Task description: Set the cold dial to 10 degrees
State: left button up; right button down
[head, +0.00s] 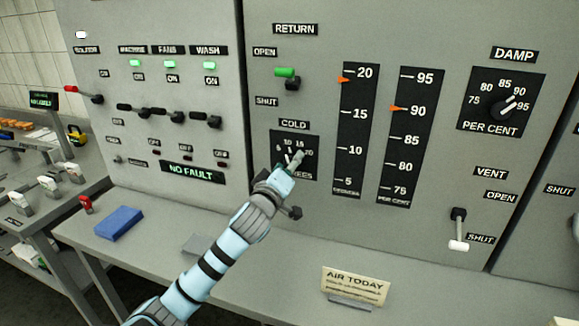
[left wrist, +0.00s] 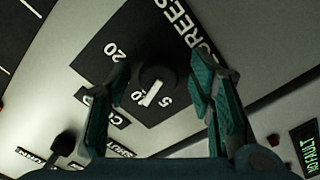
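The cold dial is a black plate (head: 276,141) with white numbers 5, 10, 15 and 20, on the grey panel under the COLD label (head: 294,124). Its round black knob (left wrist: 154,77) shows in the left wrist view. The white pointer line (left wrist: 152,93) lies close to the 10, on the side towards 5. My left gripper (head: 283,165) is in front of the dial and hides its lower part. In the left wrist view the gripper (left wrist: 160,95) is open, one finger on each side of the knob, with visible gaps. My right gripper is not in view.
Right of the dial are a degrees scale (head: 356,130) with an orange marker near 19 and a percent scale (head: 413,135). A return lever (head: 287,74) is above. An AIR TODAY card (head: 355,285) and a blue block (head: 118,223) are on the ledge.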

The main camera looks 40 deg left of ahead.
pick_arm(q)
jog(key=v, duration=1.2)
